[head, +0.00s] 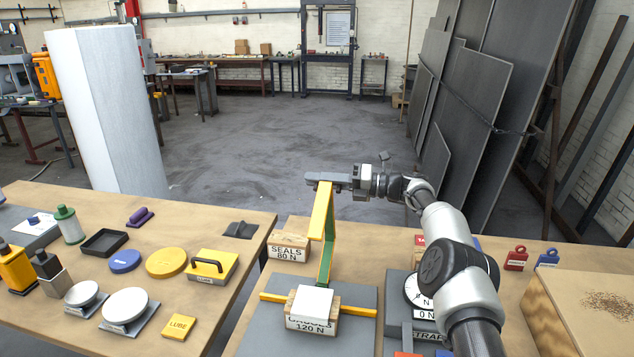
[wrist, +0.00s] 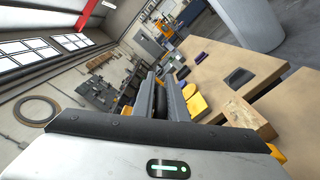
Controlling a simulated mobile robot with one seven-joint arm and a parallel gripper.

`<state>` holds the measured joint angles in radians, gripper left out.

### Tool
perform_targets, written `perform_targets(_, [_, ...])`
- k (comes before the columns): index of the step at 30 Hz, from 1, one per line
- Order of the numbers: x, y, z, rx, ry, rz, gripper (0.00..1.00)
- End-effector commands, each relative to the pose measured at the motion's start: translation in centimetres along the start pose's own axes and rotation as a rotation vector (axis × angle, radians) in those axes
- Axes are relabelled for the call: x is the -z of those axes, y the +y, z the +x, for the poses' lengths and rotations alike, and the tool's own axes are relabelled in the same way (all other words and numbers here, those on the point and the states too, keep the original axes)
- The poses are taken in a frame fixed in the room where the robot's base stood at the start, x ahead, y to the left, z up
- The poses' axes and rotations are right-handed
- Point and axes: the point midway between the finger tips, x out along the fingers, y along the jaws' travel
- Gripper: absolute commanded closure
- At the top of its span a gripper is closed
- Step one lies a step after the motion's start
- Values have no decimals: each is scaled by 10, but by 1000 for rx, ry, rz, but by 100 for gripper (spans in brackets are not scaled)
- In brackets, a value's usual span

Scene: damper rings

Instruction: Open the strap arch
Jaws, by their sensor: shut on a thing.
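The strap arch (head: 329,243) is a yellow and green band standing steeply up from the grey plate (head: 255,330) on the right-hand bench. My gripper (head: 318,180) is at its top end and is shut on it, high above the plate. A yellow crossbar (head: 359,311) lies across the plate at the arch's foot. A wooden block with a white top (head: 312,302), labelled 120 N, sits there in front of the arch's lower end. In the wrist view my gripper's fingers (wrist: 160,98) show close together; the held part is hard to make out.
A wooden SEALS 80 N block (head: 290,246) stands left of the arch. A dial gauge (head: 415,292) is at the right, partly behind my arm. Red (head: 515,258) and blue (head: 548,259) tags are farther right. The left bench holds a yellow handled block (head: 211,267) and several other items.

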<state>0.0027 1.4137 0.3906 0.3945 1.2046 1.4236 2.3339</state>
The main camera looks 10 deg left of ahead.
Motion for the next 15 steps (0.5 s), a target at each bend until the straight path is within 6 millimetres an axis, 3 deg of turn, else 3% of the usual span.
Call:
perform_targets(4, [3,-5,-1,8,4,3,100])
perform_targets(5, [3,-5,-1,8,4,3,86])
perform_targets(8, [3,-4,-1,8,4,2,71])
perform_targets(15, [1,-2,-1,4,2,0,71])
